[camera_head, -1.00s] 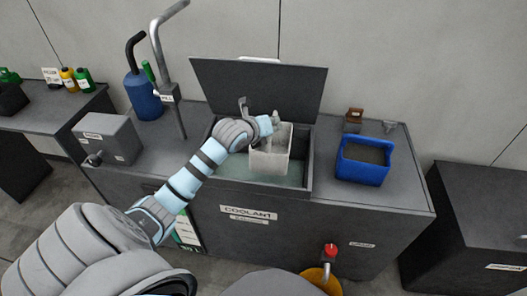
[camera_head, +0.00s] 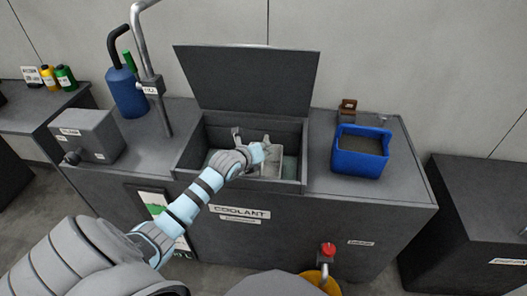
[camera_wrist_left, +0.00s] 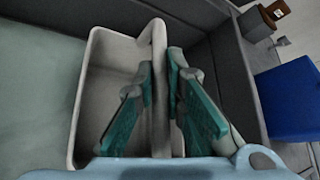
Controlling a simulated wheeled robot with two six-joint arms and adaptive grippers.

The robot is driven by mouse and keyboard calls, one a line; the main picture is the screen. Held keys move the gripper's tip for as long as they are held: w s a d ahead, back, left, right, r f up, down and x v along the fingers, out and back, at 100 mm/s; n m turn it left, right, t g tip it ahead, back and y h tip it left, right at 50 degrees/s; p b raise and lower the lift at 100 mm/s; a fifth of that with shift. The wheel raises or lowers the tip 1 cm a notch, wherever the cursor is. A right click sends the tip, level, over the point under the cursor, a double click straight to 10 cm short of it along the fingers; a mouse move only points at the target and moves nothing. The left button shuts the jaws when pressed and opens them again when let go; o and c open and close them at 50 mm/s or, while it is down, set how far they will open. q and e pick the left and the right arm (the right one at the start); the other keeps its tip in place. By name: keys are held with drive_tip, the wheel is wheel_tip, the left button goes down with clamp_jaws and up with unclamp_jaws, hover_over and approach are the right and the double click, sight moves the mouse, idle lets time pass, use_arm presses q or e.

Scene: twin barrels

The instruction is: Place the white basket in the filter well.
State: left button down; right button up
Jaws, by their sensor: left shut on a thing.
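The white basket (camera_head: 271,166) is down inside the open coolant well (camera_head: 299,172), below the level of the rim, partly hidden by my left gripper. In the left wrist view the basket (camera_wrist_left: 100,85) looks empty, and its wall with the raised handle runs between the two fingers. My left gripper (camera_head: 266,148) is shut on this part of the basket; its green finger pads show in the left wrist view (camera_wrist_left: 165,112). Pale liquid lies beside the basket. Whether the basket rests on the bottom I cannot tell. My right gripper is not in view.
The raised dark lid (camera_head: 247,80) stands behind the well. A blue bin (camera_head: 344,162) with dark contents sits to the right on the cabinet top. A blue canister (camera_head: 127,93), a metal pipe (camera_head: 148,60) and a grey box (camera_head: 87,133) stand to the left.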

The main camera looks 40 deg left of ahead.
use_arm(q)
drive_tip(key=c, duration=1.7)
unclamp_jaws()
drive_tip(key=shift+o, duration=0.2)
drive_tip(key=shift+r, duration=0.1)
drive_tip(key=p+v, duration=0.4)
drive_tip(key=v, duration=0.8)
